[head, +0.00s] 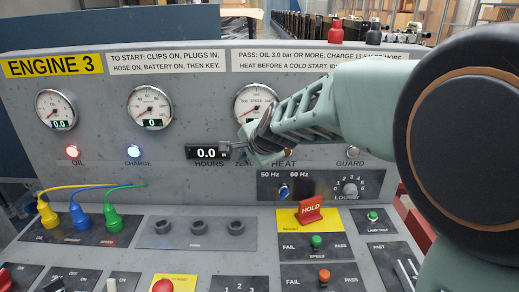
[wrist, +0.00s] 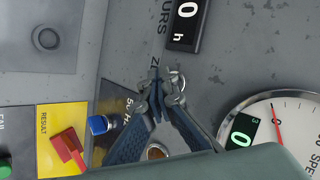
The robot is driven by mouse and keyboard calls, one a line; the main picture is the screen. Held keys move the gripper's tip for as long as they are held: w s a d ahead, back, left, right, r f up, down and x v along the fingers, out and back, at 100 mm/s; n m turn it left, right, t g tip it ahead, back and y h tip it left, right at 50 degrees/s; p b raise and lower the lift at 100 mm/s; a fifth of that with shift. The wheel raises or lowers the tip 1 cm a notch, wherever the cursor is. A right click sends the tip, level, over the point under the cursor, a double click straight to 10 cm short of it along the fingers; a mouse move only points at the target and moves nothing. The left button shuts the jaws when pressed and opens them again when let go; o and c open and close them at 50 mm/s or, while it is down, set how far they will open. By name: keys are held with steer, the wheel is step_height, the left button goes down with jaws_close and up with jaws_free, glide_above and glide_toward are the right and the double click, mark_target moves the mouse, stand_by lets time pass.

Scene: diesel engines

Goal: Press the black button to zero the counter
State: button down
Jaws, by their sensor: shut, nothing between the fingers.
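The hours counter (head: 207,152) on the upright grey panel reads 0.0 in the head view. Part of its display (wrist: 188,20) shows at the top of the wrist view, with a 0 and an h. My gripper (head: 248,142) is shut and empty, its tips at the panel just right of the counter, over the partly covered ZERO label. In the wrist view the closed fingertips (wrist: 163,80) cover the black button. Only a thin bright ring (wrist: 179,79) shows beside them, perhaps the button's rim. I cannot tell whether the tips touch or press it.
A red HOLD flag (head: 310,210) stands out from the sloped desk. Yellow, blue and green plugs (head: 80,215) with cables are at left.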

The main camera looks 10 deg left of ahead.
steer(key=shift+s+d, duration=0.25)
steer(key=shift+s, duration=0.55)
steer(key=shift+s, duration=0.1)
steer(key=s, duration=0.2)
steer(key=s+d+p, duration=0.1)
steer(key=s, duration=0.1)
steer(key=shift+s+p, duration=0.3)
steer(key=shift+s, duration=0.05)
steer(key=shift+d, duration=0.1)
